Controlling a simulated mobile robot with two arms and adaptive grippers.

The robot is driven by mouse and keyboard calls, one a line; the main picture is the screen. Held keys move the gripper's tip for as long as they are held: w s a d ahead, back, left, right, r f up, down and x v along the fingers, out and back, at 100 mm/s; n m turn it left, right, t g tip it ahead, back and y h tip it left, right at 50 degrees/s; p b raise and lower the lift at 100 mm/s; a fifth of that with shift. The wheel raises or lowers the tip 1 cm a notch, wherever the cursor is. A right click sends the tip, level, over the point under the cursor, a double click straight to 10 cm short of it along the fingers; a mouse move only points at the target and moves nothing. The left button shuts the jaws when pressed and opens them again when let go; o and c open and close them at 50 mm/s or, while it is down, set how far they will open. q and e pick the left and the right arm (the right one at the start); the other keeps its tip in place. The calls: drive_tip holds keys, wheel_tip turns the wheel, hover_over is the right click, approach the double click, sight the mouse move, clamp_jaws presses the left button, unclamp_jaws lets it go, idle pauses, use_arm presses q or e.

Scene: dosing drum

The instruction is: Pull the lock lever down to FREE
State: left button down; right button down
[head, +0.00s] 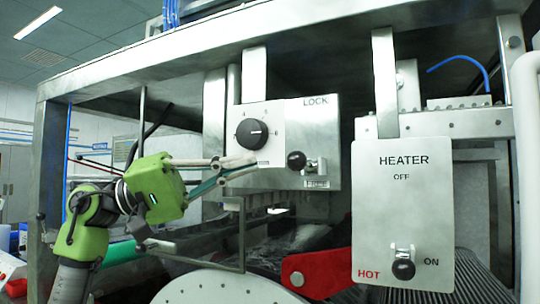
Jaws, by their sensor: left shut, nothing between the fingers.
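The lock plate (322,120) is a pale metal panel with LOCK printed at its top. My left gripper (252,163), green with long thin fingers, comes in from the left. Its fingers are shut with nothing between them. In the picture the tips lie just left of the knob, in front of the dial panel's lower part. I cannot tell whether they touch anything. My right gripper is not in view.
A black rotary dial (252,134) sits left of the lock plate. The heater panel (403,205), with its own black knob (403,269), hangs at the right. A red bar (318,271) and the round drum part (228,290) are below. Metal frame posts surround the space.

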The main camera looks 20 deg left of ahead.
use_arm(q)
drive_tip(key=v, duration=0.5)
drive_tip(key=shift+s+a+r, duration=0.1)
drive_tip(key=shift+a+r, duration=0.05)
drive_tip(key=shift+a, duration=0.2)
